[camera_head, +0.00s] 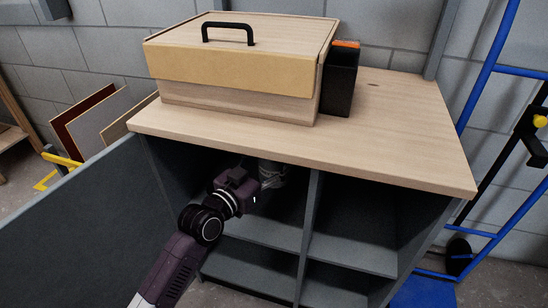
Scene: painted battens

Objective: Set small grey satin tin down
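A small grey tin (272,174) shows in the head view inside the upper left compartment of the open cabinet, just under the worktop. The worktop's front edge hides its top. My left gripper (253,188) reaches into the same compartment from the lower left, its body right beside the tin. Its fingers are dark and mostly hidden, so I cannot tell whether they close on the tin. I also cannot tell whether the tin touches the shelf (263,233) below. My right gripper is not in view.
The cabinet's wooden top (400,125) overhangs the compartments. A central divider (309,225) stands right of the tin. A wooden box (235,85) with a black handle and a black container (341,82) stand on top. A grey door panel (80,235) is at left, a blue frame (495,60) at right.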

